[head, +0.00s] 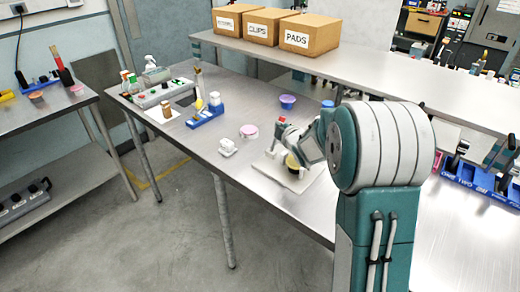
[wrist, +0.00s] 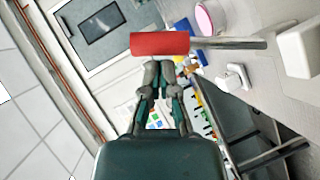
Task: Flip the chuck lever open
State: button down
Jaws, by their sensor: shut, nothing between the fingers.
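The chuck lever shows in the wrist view as a red handle (wrist: 160,43) on a grey rod that runs right to a white block (wrist: 300,50). In the head view the red handle (head: 282,120) is small and sits above a pale base plate (head: 296,183) on the table. My gripper (wrist: 160,68) is shut and empty, with its fingertips right at the lower edge of the red handle. I cannot tell whether they touch it. In the head view my gripper (head: 281,133) is just below the handle, and my arm hides part of the fixture.
A pink-lidded cup (head: 249,131), a small white part (head: 228,147) and a purple bowl (head: 287,101) stand near the fixture. A blue rack (head: 206,117) is farther left. Cardboard boxes (head: 310,35) stand on the raised shelf behind. The table's front left edge is clear.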

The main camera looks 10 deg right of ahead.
jog(key=shift+w+d+f, duration=0.1)
jog(key=shift+w+d, duration=0.2)
jog(key=shift+d, duration=0.1)
dwell(0.4)
